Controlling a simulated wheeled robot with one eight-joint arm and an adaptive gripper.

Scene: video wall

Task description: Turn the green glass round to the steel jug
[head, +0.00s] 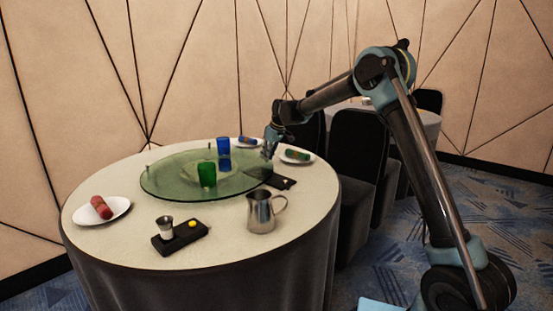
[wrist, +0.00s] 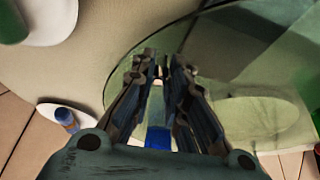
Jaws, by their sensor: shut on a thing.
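The green glass (head: 207,174) stands upright on the front middle part of a round glass turntable (head: 165,186). The steel jug (head: 261,213) stands on the table at the front right, off the turntable, handle to the right. My gripper (head: 269,151) is at the turntable's right rim, away from the green glass and behind the jug. In the wrist view my gripper (wrist: 160,75) is shut on a small pale knob just inside the rim, mostly hidden by the fingers. A green patch at that view's right edge may be the green glass.
A blue glass (head: 223,147) stands behind the green one. Around the turntable on the tablecloth (head: 130,235) are a plate with red rolls (head: 101,208), a dark tray with a small cup (head: 165,227), a dark napkin (head: 282,182) and two plates behind. Chairs (head: 357,150) stand right.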

